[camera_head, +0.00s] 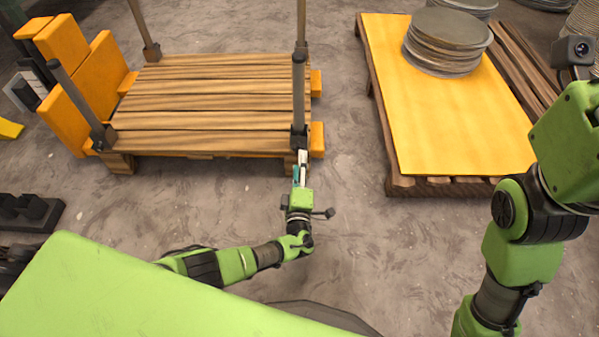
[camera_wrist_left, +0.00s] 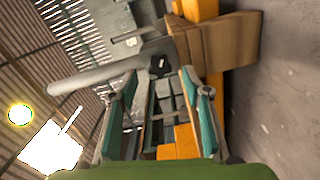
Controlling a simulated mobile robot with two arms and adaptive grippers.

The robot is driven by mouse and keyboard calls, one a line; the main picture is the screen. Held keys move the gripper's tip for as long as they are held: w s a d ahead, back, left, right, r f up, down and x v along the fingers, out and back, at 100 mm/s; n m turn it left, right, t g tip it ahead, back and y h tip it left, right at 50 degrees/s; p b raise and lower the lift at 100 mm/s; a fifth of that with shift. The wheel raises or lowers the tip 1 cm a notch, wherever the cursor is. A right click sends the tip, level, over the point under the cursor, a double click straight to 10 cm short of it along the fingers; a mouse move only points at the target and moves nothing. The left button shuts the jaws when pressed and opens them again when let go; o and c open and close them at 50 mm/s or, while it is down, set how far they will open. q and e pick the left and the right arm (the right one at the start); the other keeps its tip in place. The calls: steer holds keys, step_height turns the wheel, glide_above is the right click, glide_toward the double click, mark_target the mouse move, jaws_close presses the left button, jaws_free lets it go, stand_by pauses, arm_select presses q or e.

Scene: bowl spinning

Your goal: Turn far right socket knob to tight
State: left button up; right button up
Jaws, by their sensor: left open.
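A wooden pallet (camera_head: 200,95) has grey posts standing in dark sockets at its corners. The near right post (camera_head: 298,90) stands in a socket (camera_head: 299,138) directly ahead of my left gripper (camera_head: 300,166). The far right post (camera_head: 301,20) stands further back; its knob cannot be made out. In the left wrist view, my left gripper (camera_wrist_left: 160,85) is open, with its teal fingers apart. A small dark knob (camera_wrist_left: 158,66) at the base of a grey post (camera_wrist_left: 95,75) shows just beyond and between the fingertips. I cannot tell whether they touch it. My right gripper is out of view.
A second pallet with a yellow top (camera_head: 440,115) stands to the right, with a stack of round metal discs (camera_head: 446,45) on it. Orange blocks (camera_head: 75,85) stand left of the first pallet. The floor between the pallets is clear.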

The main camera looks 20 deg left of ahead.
arm_select(q)
steer(key=shift+v, duration=1.45)
